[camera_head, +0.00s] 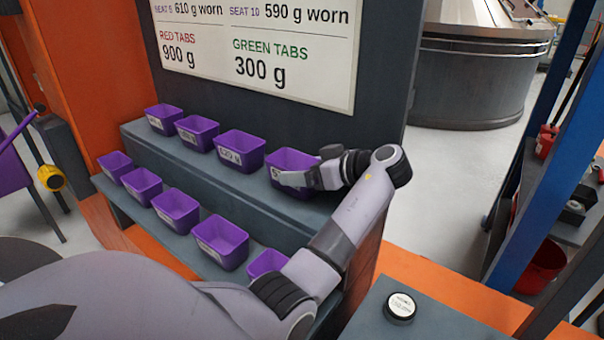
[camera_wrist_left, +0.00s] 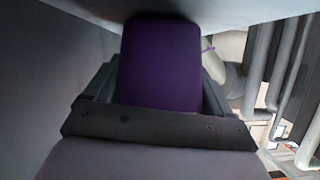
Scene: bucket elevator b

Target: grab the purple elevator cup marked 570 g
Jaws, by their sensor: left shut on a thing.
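Purple elevator cups stand in two rows on a stepped grey rack. My left gripper (camera_head: 294,180) is at the rightmost cup of the upper row (camera_head: 292,160). It is shut on this purple cup, which also fills the middle of the left wrist view (camera_wrist_left: 160,62). The cup's white label is mostly hidden by the gripper, so I cannot read its mark. The neighbouring upper cup (camera_head: 240,150) carries a white label too small to read surely. My right gripper is not in view.
The upper step (camera_head: 200,165) holds more cups to the left, and the lower step (camera_head: 190,235) holds several. A signboard (camera_head: 255,50) is on the panel behind. A grey surface with a round black-and-white item (camera_head: 400,306) is at the front right. A blue-framed shelf (camera_head: 545,150) stands at right.

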